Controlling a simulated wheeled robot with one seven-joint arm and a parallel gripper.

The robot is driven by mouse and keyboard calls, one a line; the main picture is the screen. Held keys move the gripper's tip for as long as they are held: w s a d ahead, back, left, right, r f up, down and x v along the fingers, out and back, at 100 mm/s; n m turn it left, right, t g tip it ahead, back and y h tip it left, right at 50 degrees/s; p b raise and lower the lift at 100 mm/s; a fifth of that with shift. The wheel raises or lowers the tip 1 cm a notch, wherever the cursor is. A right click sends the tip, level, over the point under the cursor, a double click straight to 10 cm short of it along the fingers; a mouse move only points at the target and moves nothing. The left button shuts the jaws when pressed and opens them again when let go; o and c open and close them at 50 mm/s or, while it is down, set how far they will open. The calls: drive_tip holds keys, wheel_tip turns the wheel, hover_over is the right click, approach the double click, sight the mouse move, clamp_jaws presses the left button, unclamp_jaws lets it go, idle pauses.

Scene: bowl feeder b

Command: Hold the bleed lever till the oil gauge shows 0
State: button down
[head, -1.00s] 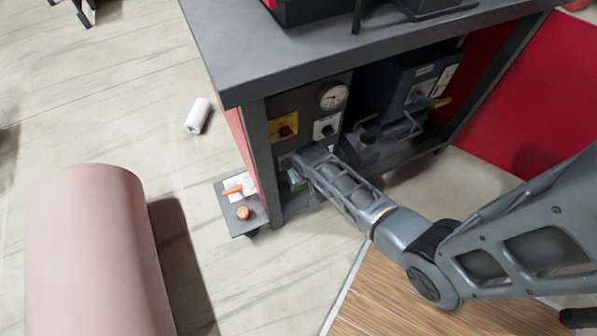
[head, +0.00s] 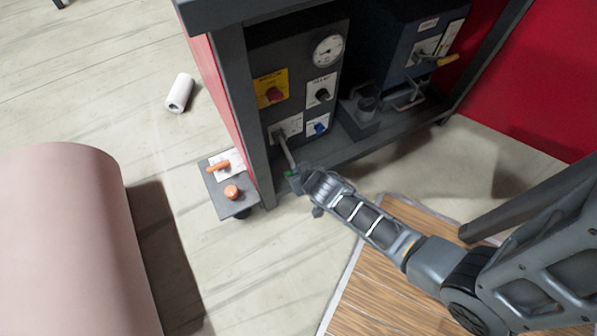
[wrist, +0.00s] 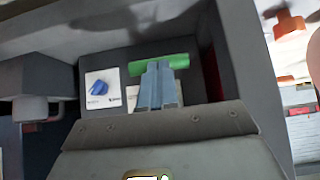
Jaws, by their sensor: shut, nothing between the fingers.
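A lever with a green grip (head: 289,174) sticks out and down from a white plate (head: 291,127) low on the dark panel. My gripper (head: 300,183) is at the lever's outer end. In the wrist view my shut fingers (wrist: 158,87) lie in front of the green grip (wrist: 185,61), overlapping its middle; the grip is not between them. I cannot tell whether they touch. A round white gauge (head: 328,51) with a dark needle sits at the panel's top right. Its figures are too small to read.
The panel also has a red knob (head: 274,95) on yellow, a black knob (head: 322,95) and a blue knob (head: 319,128). A small side shelf (head: 237,207) with orange parts stands left of the bench leg. A pink cylinder (head: 75,235) fills the lower left.

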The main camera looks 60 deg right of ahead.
drive_tip(key=shift+w+d+f+b, duration=0.15)
drive_tip(key=shift+f+b, duration=0.5)
drive_tip(key=shift+f, duration=0.5)
